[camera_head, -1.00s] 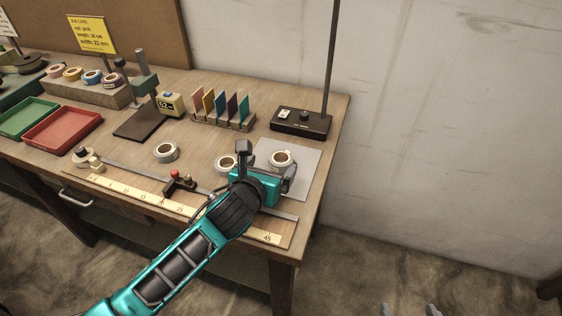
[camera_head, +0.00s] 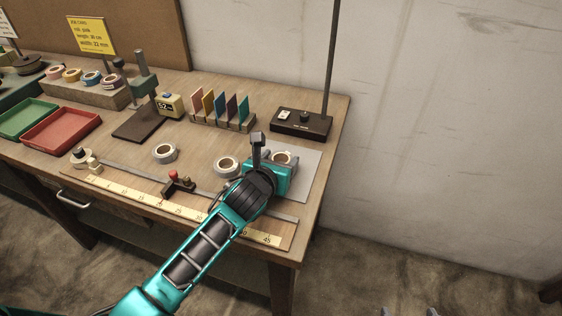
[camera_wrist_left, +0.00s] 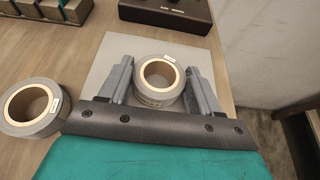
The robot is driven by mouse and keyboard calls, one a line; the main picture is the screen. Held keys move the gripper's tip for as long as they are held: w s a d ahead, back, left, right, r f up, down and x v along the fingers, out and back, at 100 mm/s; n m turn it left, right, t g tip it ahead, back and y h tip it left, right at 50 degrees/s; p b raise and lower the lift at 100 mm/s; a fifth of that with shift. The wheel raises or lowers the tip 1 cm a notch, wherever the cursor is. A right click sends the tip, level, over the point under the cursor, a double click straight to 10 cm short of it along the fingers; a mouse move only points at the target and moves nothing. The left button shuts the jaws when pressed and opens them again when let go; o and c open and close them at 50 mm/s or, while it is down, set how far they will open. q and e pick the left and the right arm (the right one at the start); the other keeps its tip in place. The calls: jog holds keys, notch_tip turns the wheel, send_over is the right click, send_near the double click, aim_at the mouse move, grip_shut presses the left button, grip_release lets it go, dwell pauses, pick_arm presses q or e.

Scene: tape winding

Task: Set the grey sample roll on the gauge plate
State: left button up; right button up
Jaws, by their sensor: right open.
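Three similar grey rolls lie on the bench: one alone (camera_head: 165,152), a middle one (camera_head: 227,166), and one on the pale grey sheet (camera_head: 283,157). I cannot tell which is the sample roll. In the left wrist view the sheet's roll (camera_wrist_left: 160,78) stands flat between my left fingers, one on each side; whether they press on it is unclear. My left gripper (camera_head: 272,155) partly hides this roll in the head view. The dark gauge plate (camera_head: 137,126), beside a post and a display, is bare. My right gripper (camera_head: 409,311) is open at the bottom edge, clear of the bench.
A long ruler (camera_head: 150,199) with a red-knobbed slider (camera_head: 178,183) runs along the front. A rack of coloured cards (camera_head: 222,112) and a black box with a tall pole (camera_head: 300,123) stand behind. Red (camera_head: 62,130) and green trays are at left.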

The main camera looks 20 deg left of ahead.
pick_arm(q)
jog(key=c, duration=0.5)
jog(key=shift+r+p, duration=1.85)
jog(key=shift+r, duration=8.15)
